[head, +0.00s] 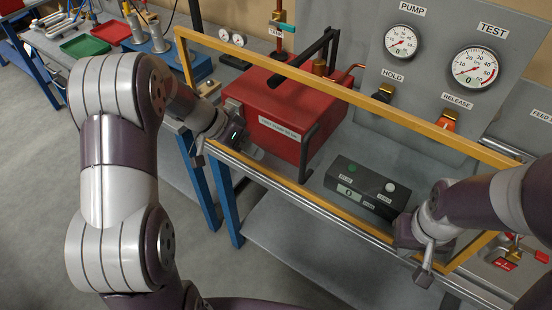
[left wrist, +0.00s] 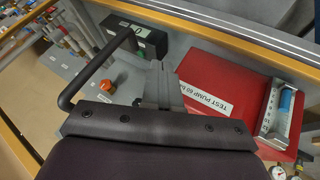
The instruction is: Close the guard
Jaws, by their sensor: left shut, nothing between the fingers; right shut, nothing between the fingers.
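The guard (head: 367,98) is a yellow frame around what looks like a clear pane, standing in front of the red test pump and the gauge panel. Its lower bar (head: 330,212) runs along the bench's front edge. A yellow bar also crosses the top of the left wrist view (left wrist: 215,38). A black bar handle (head: 306,152) shows before the pump; a bent black bar (left wrist: 92,72) is close to my left gripper in the wrist view. My left gripper (head: 232,132) is shut and empty near the frame's lower left. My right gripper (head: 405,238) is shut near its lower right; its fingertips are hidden.
The red test pump (head: 275,112) and a dark control box (head: 365,187) sit on the bench behind the frame. The gauge panel (head: 425,75) stands behind. A red tray (head: 111,31) and a green tray (head: 85,46) are at far left. Open floor (head: 35,180) lies left.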

